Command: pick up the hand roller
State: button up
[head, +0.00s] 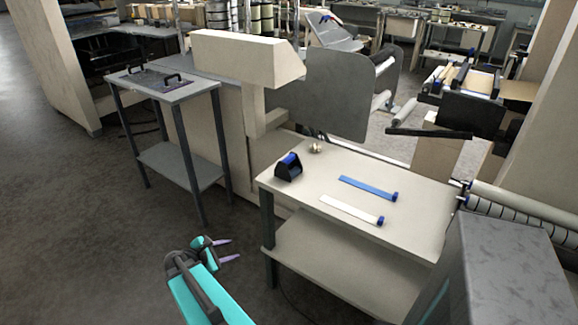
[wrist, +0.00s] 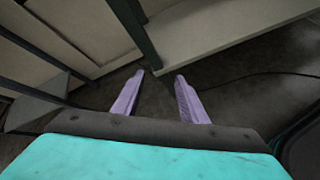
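My gripper (head: 235,249) is open and empty, its two purple fingers apart, over the floor in front and left of the pale worktable (head: 405,222). The fingers also show in the wrist view (wrist: 160,76), with nothing between them. On the table lie a black-and-blue device (head: 288,168) at the back left, a small metallic piece (head: 315,148) behind it, a blue strip with a dark blue end (head: 367,187) and a white strip with a blue end (head: 350,210). I cannot tell for certain which is the hand roller. None of them shows in the wrist view.
The worktable has a lower shelf (head: 340,262). A grey side table (head: 165,88) with black handles stands at the left. A beige machine arm (head: 245,60) and grey panel (head: 338,95) rise behind the worktable. A grey block (head: 505,265) stands at its right. The left floor is clear.

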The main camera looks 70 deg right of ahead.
jog(key=s+d+r+n+h+b, duration=0.1)
jog(key=s+d+r+n+h, duration=0.25)
jog(key=d+r, duration=0.95)
jog(key=n+g+h, duration=0.2)
jog(key=n+h, duration=0.1)
jog(key=h, duration=0.1)
send_near(294, 155)
jog(key=v, duration=0.1)
jog(key=b+v, duration=0.1)
jog(key=shift+w+a+f+y, duration=0.1)
jog(key=shift+w+a+y, duration=0.15)
jog(key=shift+w, duration=0.1)
jog(key=p+x, duration=0.1)
jog(key=x, duration=0.6)
jog(key=shift+w+d+p, duration=0.1)
jog(key=shift+d+p, duration=0.1)
jog(key=shift+p, duration=0.15)
jog(key=shift+s+d+f, duration=0.1)
jog(key=shift+s+d, duration=0.1)
jog(key=shift+d, duration=0.4)
jog(key=shift+d, duration=0.1)
jog(key=shift+p+x, duration=1.15)
jog(key=shift+x, duration=1.35)
jog(key=shift+f, duration=0.1)
